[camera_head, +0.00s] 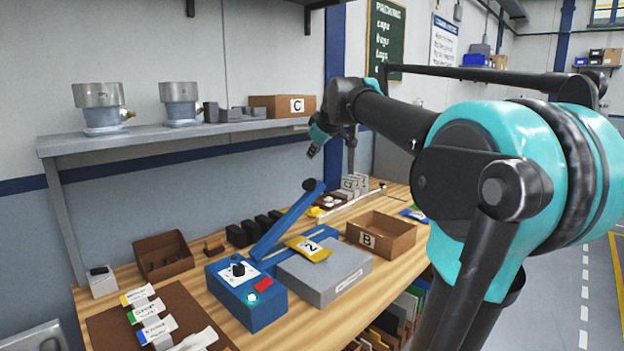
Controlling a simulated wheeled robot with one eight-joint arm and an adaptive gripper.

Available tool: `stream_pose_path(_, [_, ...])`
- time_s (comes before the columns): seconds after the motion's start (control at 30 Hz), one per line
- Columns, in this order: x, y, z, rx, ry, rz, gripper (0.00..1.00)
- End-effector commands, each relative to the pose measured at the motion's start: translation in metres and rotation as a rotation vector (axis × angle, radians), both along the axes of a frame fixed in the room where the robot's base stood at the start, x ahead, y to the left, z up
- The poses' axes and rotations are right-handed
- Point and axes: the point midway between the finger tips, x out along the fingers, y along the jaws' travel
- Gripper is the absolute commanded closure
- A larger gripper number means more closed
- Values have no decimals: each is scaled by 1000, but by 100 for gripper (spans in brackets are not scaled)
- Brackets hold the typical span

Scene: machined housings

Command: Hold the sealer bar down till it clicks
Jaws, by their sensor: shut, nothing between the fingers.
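The blue sealer (247,303) stands on the wooden bench, with a dial, a green light and a red button on its front end. Its blue sealer bar (285,224) is tilted up, its dark-knobbed free end raised toward the back right. A yellow packet (309,249) marked with a character lies beside the bar, partly over the sealer's low base. My gripper (313,151) is small and dark in this view. It appears above the bar's raised end, with a visible gap in the picture. It looks shut and holds nothing; its fingertips are hard to make out.
A grey box (325,277) sits right of the sealer, and an open cardboard bin B (390,248) lies beyond it. Several black blocks (237,235) and a brown bin (163,268) are behind and left. A shelf (180,135) with metal housings overhangs the back.

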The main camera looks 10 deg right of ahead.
Motion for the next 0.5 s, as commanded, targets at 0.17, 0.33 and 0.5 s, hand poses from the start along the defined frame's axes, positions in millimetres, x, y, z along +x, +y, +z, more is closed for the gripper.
stream_pose_path(0.17, [0, 0, 0, 1, 2, 0, 100])
stream_pose_path(0.33, [3, 1, -3, 1, 2, 0, 100])
stream_pose_path(0.5, [19, 4, -17, 0, 2, 1, 100])
